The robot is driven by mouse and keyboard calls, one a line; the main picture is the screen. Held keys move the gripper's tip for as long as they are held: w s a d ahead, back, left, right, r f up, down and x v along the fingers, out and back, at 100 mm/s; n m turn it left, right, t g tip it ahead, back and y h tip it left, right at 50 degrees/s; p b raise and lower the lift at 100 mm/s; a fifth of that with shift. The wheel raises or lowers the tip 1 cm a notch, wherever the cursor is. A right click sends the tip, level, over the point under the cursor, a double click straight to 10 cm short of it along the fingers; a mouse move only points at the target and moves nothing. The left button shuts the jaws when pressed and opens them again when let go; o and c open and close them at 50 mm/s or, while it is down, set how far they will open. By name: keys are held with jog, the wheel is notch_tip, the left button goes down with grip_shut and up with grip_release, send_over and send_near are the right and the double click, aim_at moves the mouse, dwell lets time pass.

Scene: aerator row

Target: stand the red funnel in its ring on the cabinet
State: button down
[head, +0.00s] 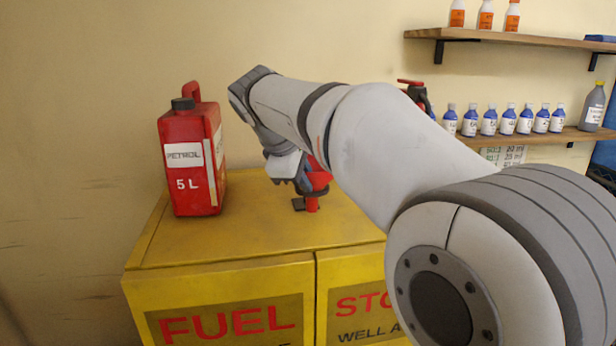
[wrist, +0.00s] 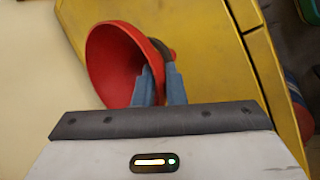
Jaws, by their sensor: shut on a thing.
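The red funnel (head: 319,178) is over the yellow cabinet (head: 235,235), wide mouth up and spout down. A dark ring (head: 318,192) on a small stand shows around its lower cone, with the red spout below it. My arm partly hides the funnel, so I cannot tell whether it is fully seated. My gripper (head: 304,180) is shut on the funnel's side. In the wrist view the funnel's mouth (wrist: 112,62) shows, with my gripper's fingers (wrist: 160,85) at its rim. A dark curved piece, probably the ring, shows behind the fingers.
A red petrol can (head: 190,160) stands on the cabinet left of the funnel. The cabinet top between them is clear. Wall shelves (head: 515,40) at the right hold several bottles. A red-topped dark object (head: 415,92) shows partly behind my arm.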

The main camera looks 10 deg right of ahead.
jog(key=c, duration=1.4)
grip_release()
jog(key=shift+r, duration=0.15)
jog(key=shift+r+p, duration=4.2)
jog(key=shift+r, duration=0.2)
jog(key=shift+f, duration=0.1)
